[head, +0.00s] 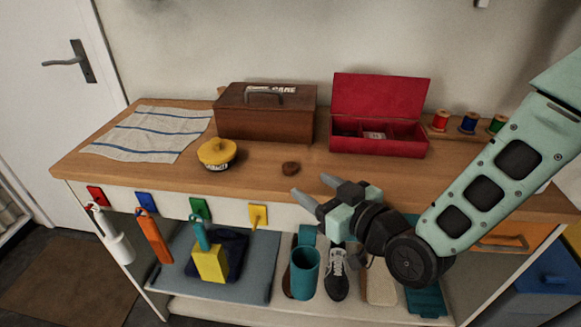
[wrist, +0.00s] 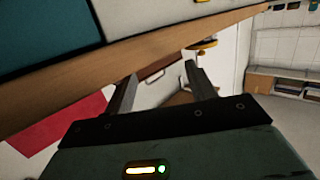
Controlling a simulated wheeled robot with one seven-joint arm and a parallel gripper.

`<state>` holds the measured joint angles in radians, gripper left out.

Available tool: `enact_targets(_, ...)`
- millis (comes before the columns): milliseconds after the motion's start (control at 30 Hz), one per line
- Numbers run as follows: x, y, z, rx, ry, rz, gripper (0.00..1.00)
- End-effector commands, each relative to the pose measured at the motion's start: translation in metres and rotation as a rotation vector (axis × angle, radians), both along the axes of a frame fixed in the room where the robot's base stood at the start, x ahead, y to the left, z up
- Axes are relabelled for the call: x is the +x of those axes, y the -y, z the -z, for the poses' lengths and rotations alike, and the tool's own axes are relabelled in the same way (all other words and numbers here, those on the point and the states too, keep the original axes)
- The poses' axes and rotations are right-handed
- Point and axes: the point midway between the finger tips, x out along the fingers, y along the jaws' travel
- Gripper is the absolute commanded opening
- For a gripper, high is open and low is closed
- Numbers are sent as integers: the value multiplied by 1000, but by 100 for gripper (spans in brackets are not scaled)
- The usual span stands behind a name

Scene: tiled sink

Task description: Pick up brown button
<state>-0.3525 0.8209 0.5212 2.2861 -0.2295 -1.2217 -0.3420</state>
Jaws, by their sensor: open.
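The brown button (head: 290,168) is a small dark round piece lying flat on the wooden bench top (head: 255,182), near the middle. My gripper (head: 311,186) is open and empty at the front edge of the bench, a little right of the button and nearer the camera. Its fingers point left and are apart from the button. In the wrist view the open fingers (wrist: 160,70) show with nothing held between them. I cannot make out the button in the wrist view.
A yellow lidded tin (head: 216,153) stands left of the button. Behind are a brown case (head: 265,118) and an open red box (head: 378,140). A striped cloth (head: 150,133) lies at left; thread spools (head: 468,123) stand at right. Hooks with hanging items line the front.

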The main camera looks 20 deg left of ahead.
Motion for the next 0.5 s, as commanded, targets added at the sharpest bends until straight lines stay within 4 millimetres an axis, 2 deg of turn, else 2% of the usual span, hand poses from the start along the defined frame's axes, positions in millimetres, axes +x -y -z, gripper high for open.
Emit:
enact_targets(100,7,-11,1,0,0,-1,56)
enact_targets(267,12,-18,2,-1,-1,0,56)
enact_targets(500,36,-44,0,1,1,0,56)
